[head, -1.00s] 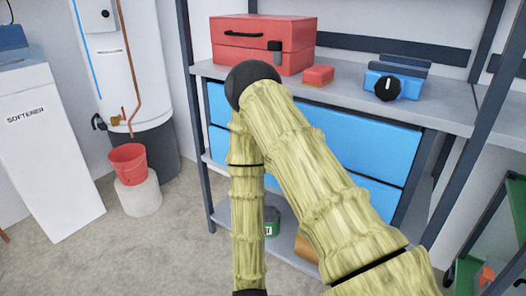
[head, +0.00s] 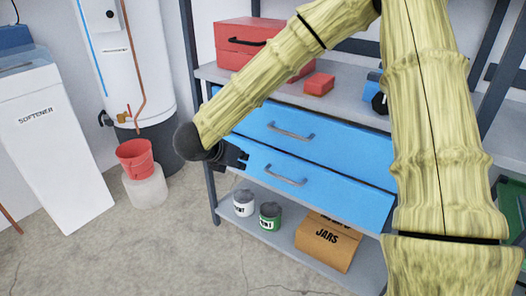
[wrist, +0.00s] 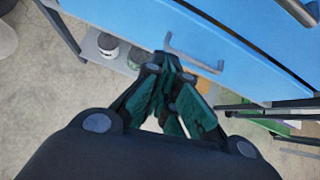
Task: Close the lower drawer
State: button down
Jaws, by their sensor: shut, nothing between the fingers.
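The lower blue drawer (head: 335,196) sits under the upper blue drawer (head: 345,148) in the shelf unit. Its grey bar handle (head: 286,175) is in plain view; how far the drawer stands out is hard to tell. My gripper (head: 244,159) is shut and empty at the left part of the lower drawer's front, left of the handle. In the wrist view my gripper's closed fingertips (wrist: 170,60) are close to a bar handle (wrist: 192,56) on a blue front (wrist: 215,35). Whether they touch the drawer is unclear.
A red toolbox (head: 236,43) and red block (head: 319,83) rest on the shelf top. Below the drawers are a white can (head: 243,203), green can (head: 270,216) and JARS box (head: 325,241). A red bucket (head: 135,158) stands left. The floor in front is clear.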

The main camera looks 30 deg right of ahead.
notch_tip(320, 180, up, 2)
jog(key=m, duration=0.2)
jog(key=b, duration=0.3)
send_near(270, 153)
jog(key=shift+w+d+f, duration=0.3)
jog(key=shift+d+f, duration=0.2)
jog(key=shift+f, duration=0.45)
jog(key=shift+w+d+f, duration=0.25)
jog(key=shift+d+f, duration=0.25)
jog(key=shift+f, duration=0.5)
jog(key=shift+w+d+f, duration=0.3)
jog(key=shift+d+f, duration=0.2)
jog(key=shift+f, duration=0.45)
jog(key=shift+w+d+p, duration=0.2)
jog(key=shift+w+d, duration=0.05)
jog(key=shift+d, duration=0.3)
jog(key=shift+w+d+p, duration=0.15)
jog(key=shift+w+d, duration=0.1)
jog(key=shift+d, duration=0.35)
